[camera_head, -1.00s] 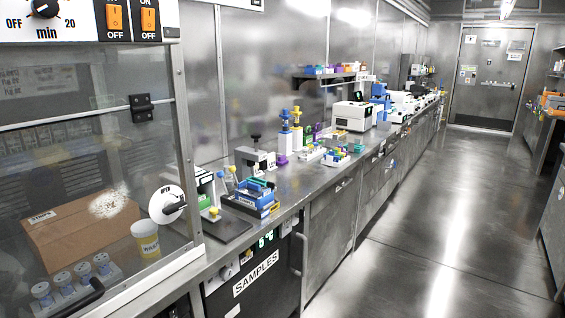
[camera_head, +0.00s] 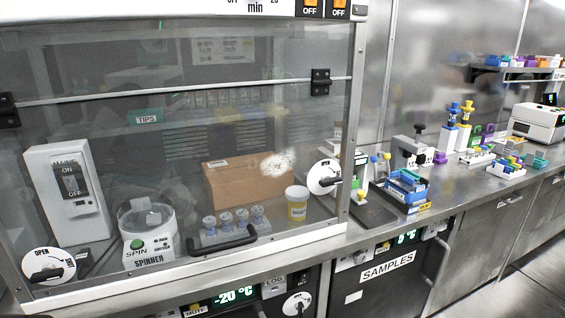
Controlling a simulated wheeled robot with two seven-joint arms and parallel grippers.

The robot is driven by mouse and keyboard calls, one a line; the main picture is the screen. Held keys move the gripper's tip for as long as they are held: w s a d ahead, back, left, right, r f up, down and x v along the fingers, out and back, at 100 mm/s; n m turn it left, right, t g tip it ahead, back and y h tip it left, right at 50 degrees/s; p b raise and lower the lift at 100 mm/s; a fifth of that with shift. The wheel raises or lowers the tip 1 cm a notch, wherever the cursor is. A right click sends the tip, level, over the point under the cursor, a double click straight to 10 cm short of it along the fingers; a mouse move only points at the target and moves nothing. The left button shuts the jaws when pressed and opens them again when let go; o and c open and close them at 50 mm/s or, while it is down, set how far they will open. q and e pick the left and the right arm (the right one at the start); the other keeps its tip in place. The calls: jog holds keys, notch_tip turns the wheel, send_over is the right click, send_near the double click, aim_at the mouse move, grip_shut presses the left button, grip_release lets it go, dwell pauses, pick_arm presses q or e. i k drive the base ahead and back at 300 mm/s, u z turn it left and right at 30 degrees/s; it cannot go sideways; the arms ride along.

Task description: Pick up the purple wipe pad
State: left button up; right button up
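I cannot pick out a purple wipe pad for certain. A small purple item (camera_head: 440,157) stands on the steel bench beside the grey device with a black knob (camera_head: 411,150); it is too small to tell what it is. Another purple patch shows among the items on the wall shelf, also too small to identify. Neither of my grippers is in view.
Blue racks (camera_head: 407,187) and bottles crowd the bench (camera_head: 470,187). The floor shows at lower right.

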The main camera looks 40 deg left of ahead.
aim_at(440, 158)
jog(key=k, duration=0.65)
jog(key=z, duration=0.65)
jog(key=i, duration=1.9)
jog(key=z, duration=0.45)
jog(key=i, duration=2.35)
jog(key=u, duration=1.4)
jog(key=i, duration=1.15)
jog(key=u, duration=1.25)
